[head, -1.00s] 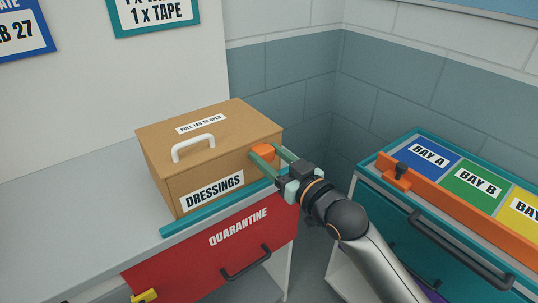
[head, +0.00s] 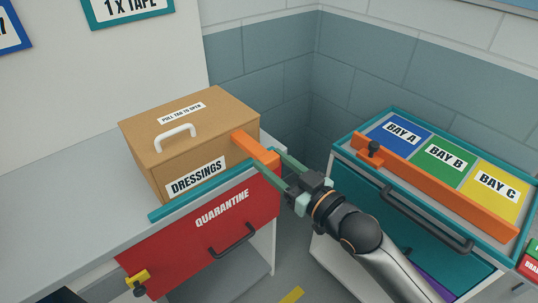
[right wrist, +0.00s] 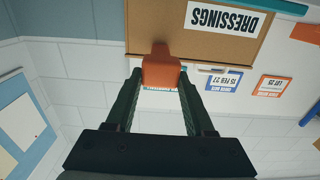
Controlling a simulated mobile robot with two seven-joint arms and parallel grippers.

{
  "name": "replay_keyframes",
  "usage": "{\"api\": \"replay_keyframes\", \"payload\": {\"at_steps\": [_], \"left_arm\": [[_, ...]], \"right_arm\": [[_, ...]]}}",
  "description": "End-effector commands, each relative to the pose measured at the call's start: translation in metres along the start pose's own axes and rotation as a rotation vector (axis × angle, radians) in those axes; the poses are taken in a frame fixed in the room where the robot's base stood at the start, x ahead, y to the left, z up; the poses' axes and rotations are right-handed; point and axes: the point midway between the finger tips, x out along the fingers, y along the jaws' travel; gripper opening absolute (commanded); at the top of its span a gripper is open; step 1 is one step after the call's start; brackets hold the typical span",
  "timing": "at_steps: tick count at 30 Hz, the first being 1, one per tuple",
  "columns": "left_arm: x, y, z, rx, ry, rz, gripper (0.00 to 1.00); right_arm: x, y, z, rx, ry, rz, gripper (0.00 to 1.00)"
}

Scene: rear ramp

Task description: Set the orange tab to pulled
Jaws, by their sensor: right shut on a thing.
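The orange tab (head: 259,150) sticks well out of the front of the brown dressings box (head: 165,155), near its right edge. The box lid is closed, with a white handle on top. My right gripper (head: 278,166) is shut on the tab's outer end, in front of the box. In the right wrist view the tab (right wrist: 160,70) sits between the fingertips, with the box (right wrist: 155,22) beyond it. My left gripper is not in view.
The box stands on a grey counter (head: 70,225) with a teal strip along its front edge. Below is a red quarantine drawer (head: 195,240). To the right stands a teal cart (head: 400,195) with coloured bays behind an orange bar (head: 440,185).

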Motion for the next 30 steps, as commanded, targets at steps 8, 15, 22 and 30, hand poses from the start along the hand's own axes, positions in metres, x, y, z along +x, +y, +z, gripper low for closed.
{"api": "replay_keyframes", "payload": {"at_steps": [8, 15, 22, 30], "left_arm": [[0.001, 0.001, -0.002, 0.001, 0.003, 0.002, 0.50], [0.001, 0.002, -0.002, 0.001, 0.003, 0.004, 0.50], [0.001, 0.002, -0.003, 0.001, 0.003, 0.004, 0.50], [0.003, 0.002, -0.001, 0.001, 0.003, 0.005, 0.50]], "right_arm": [[0.000, 0.000, 0.002, 0.000, -0.003, 0.000, 0.65], [0.000, 0.000, 0.001, 0.000, -0.001, 0.000, 0.85], [-0.001, 0.000, 0.001, 0.000, -0.001, 0.000, 0.85], [-0.038, 0.000, 0.003, 0.000, -0.004, 0.000, 0.85]]}}
